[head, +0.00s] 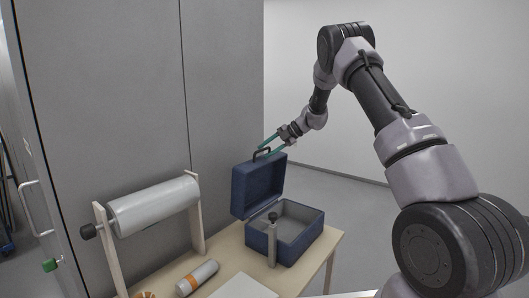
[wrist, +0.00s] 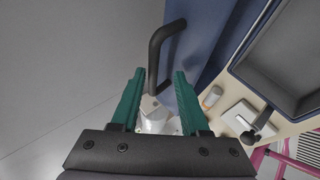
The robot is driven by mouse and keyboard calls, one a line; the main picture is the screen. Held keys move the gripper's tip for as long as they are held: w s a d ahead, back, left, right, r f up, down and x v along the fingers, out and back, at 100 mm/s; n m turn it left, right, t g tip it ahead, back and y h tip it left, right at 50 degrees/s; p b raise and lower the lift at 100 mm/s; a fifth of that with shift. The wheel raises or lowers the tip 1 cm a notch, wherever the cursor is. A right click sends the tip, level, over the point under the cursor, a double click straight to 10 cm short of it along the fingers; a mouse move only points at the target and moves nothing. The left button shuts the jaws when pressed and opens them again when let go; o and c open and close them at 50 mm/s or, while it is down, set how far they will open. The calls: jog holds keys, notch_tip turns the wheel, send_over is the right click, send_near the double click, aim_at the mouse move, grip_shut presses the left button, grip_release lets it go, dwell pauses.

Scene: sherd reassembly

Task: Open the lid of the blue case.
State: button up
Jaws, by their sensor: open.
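The blue case (head: 263,241) stands on the table with its grey-lined inside showing empty. Its lid (head: 258,186) is raised and stands roughly upright at the back left of the case. A dark handle (head: 262,152) sits on the lid's top edge. My gripper (head: 268,150) is at the handle, with its teal fingers apart. In the wrist view the open fingers of my gripper (wrist: 159,73) lie on either side of the black handle (wrist: 157,55), with a visible gap on each side. The blue lid (wrist: 205,45) is beside the right finger.
A wooden table (head: 325,244) carries the case. A grey roll on a wooden stand (head: 155,205) is to the left. A cylinder with an orange end (head: 200,277) and a white pad (head: 243,287) lie in front. A dark-knobbed post (head: 272,243) stands before the case. A grey wall (head: 225,80) is behind.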

jog(key=v, duration=0.9)
jog(key=shift+d+r, duration=0.2)
jog(key=shift+r, duration=0.1)
jog(key=shift+s, duration=0.1)
